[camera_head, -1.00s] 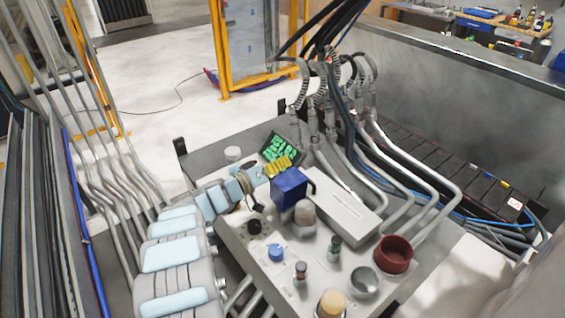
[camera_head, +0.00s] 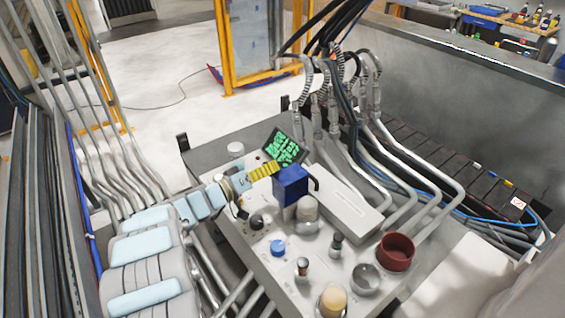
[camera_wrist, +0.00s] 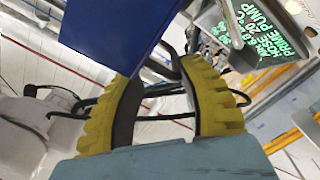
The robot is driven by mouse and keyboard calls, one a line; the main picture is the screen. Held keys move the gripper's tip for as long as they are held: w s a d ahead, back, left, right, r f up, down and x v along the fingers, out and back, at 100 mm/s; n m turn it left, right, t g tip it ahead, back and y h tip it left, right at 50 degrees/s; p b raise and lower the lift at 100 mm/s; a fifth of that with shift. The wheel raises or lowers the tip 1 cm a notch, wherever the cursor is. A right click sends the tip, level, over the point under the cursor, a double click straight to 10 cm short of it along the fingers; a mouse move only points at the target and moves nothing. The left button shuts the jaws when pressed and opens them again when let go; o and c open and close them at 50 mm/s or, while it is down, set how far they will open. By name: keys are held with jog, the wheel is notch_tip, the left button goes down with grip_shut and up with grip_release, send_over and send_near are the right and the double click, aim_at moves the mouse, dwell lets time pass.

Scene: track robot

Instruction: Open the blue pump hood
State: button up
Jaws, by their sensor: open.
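The blue pump hood (camera_head: 292,188) is a dark blue box-shaped cover standing on the grey panel, with a dark curved part at its right side. In the wrist view the hood (camera_wrist: 110,32) fills the upper left, in front of the upper part of one finger. My gripper (camera_head: 266,170) has yellow ribbed fingers and is just left of the hood's upper edge. In the wrist view my gripper (camera_wrist: 160,78) is open, with no object clearly held between the fingers. I cannot tell whether a finger touches the hood.
A small screen with green text (camera_head: 285,148) stands close behind my gripper. The panel also carries a blue button (camera_head: 277,248), black knob (camera_head: 256,222), red cup (camera_head: 395,252) and long grey box (camera_head: 345,202). Thick hoses (camera_head: 345,120) rise behind.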

jog(key=v, duration=0.6)
